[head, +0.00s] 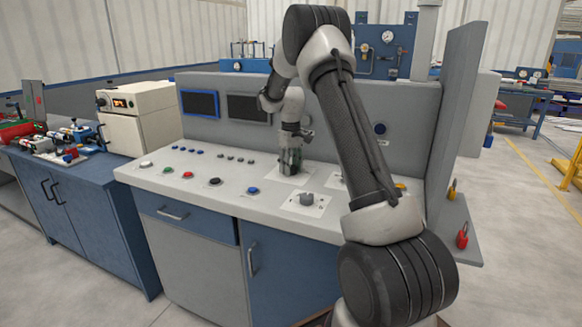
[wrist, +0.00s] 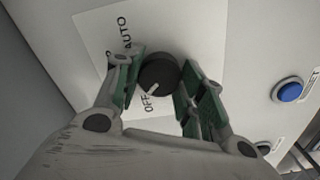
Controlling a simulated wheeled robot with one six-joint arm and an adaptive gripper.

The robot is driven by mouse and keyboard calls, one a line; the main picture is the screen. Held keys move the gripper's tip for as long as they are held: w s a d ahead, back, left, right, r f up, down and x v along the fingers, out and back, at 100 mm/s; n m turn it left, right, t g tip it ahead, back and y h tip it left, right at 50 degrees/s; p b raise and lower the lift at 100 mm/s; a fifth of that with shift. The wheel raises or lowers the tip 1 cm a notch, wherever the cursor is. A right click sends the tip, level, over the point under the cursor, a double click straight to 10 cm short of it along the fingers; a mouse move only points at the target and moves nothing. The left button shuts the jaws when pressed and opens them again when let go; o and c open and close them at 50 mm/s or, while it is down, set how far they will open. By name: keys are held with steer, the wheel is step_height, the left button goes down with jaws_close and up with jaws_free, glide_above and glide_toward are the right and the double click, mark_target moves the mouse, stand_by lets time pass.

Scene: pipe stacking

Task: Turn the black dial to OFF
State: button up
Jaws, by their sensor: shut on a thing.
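The black dial (wrist: 158,75) is in the wrist view, on a white label plate (wrist: 95,28) with the words OFF and AUTO and a third word partly hidden. Its white pointer mark is on the side toward the word OFF. My gripper (wrist: 163,84) has its green-padded fingers on both sides of the dial and is shut on it. In the head view my gripper (head: 290,160) points down at the console top, and it hides the dial there.
The console top (head: 235,207) carries several push buttons, including a blue button (head: 252,190) and a black one (head: 214,181). A grey knob (head: 307,199) on a white plate sits nearer the front edge. An upright panel (head: 330,125) stands behind my gripper.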

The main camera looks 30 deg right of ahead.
steer(key=shift+n, duration=1.8)
steer(key=o, duration=1)
steer(key=shift+r, duration=0.1)
step_height(320, 180, up, 12)
steer(key=shift+f, duration=0.1)
